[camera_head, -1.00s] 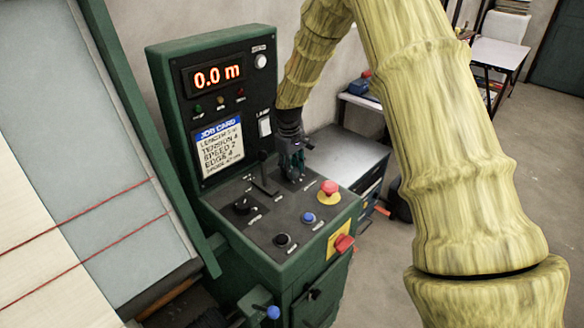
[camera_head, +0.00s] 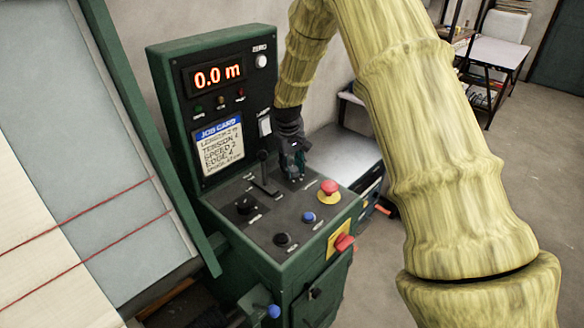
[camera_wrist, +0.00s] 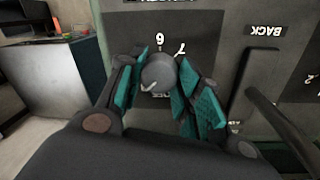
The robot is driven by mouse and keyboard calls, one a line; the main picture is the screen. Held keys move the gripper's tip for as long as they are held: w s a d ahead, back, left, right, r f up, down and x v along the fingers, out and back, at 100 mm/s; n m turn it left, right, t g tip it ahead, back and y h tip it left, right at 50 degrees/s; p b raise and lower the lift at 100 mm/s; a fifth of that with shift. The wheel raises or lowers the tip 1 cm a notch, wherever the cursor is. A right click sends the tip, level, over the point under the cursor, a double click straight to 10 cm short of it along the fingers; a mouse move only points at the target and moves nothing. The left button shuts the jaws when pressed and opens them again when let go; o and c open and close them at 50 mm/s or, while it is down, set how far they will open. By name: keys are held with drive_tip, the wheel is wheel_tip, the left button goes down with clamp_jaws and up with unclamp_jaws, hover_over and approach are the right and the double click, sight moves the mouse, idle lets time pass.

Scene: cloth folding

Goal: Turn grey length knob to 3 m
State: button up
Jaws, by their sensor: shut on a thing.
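A small grey round knob (camera_wrist: 159,72) with a white mark on its face is in the middle of the wrist view. My gripper (camera_head: 293,166) is at the back right of the sloped control panel (camera_head: 262,220). Its teal-padded fingers are shut on the knob from both sides, as the wrist view shows. A numeral like a 6 and another mark show beside the knob; a label below it is partly hidden. In the head view my gripper hides the knob. The red display (camera_head: 217,75) reads 0.0 m.
A black lever (camera_head: 264,175) stands close to the left of my gripper. A black knob (camera_head: 244,204), a blue button (camera_head: 308,217), and a red stop button (camera_head: 329,187) are on the panel. A job card (camera_head: 219,146) hangs above.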

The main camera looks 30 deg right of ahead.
drive_tip(key=o, duration=1.1)
drive_tip(key=shift+f, duration=0.15)
drive_tip(key=shift+c, duration=0.2)
drive_tip(key=shift+r, duration=0.2)
wheel_tip(320, 180, up, 12)
drive_tip(key=shift+a+f, duration=0.15)
drive_tip(key=shift+a, duration=0.3)
